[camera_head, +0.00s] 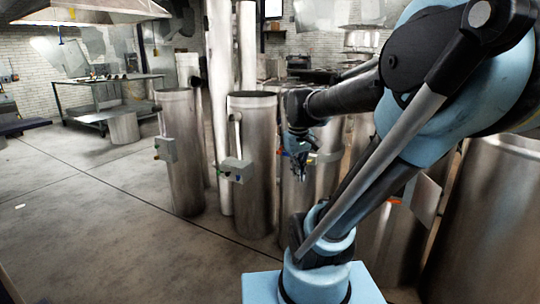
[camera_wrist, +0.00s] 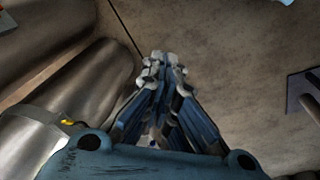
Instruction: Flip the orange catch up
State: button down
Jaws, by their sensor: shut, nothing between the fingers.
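A small orange part (camera_head: 393,201) shows at the right in the head view, on a box partly hidden behind my arm. It may be the orange catch; its position, up or down, is too small to tell. My gripper (camera_head: 300,170) hangs in front of the metal pipes in the middle of the head view, apart from that orange part. In the wrist view my gripper (camera_wrist: 163,60) has its fingertips together, with nothing between them. A small yellow part (camera_wrist: 67,122) shows beside the pipes at the left of the wrist view.
Upright metal flue pipes stand in a row, including a left pipe (camera_head: 183,190) and a middle pipe (camera_head: 258,200). A left control box (camera_head: 167,149) and a middle control box (camera_head: 238,168) are fixed to them. A workbench (camera_head: 105,100) stands behind. The floor (camera_head: 90,220) is clear at left.

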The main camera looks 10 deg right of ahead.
aim_at(281, 151)
jog(key=w+a+r+n+g+h, duration=0.1)
jog(key=w+r+n, duration=0.25)
jog(key=w, duration=1.05)
jog(key=w+a+r+n+g+h, duration=0.15)
jog(key=w+r, duration=0.25)
jog(key=w, duration=1.1)
jog(key=w+a+f+n, duration=0.2)
jog(key=w+f, duration=0.3)
jog(key=w, duration=0.3)
jog(key=w+a+f+n+h, duration=0.1)
jog(key=w+a+f+n, duration=0.2)
jog(key=w, duration=0.5)
jog(key=w+a+f+n, duration=0.1)
jog(key=w+a+f, duration=0.1)
jog(key=w+f, duration=0.45)
jog(key=s+d+f, duration=0.1)
jog(key=d+f, duration=0.4)
jog(key=d, duration=0.1)
jog(key=shift+s+f+g, duration=0.15)
jog(key=shift+s+g, duration=0.2)
jog(key=shift+d, duration=0.1)
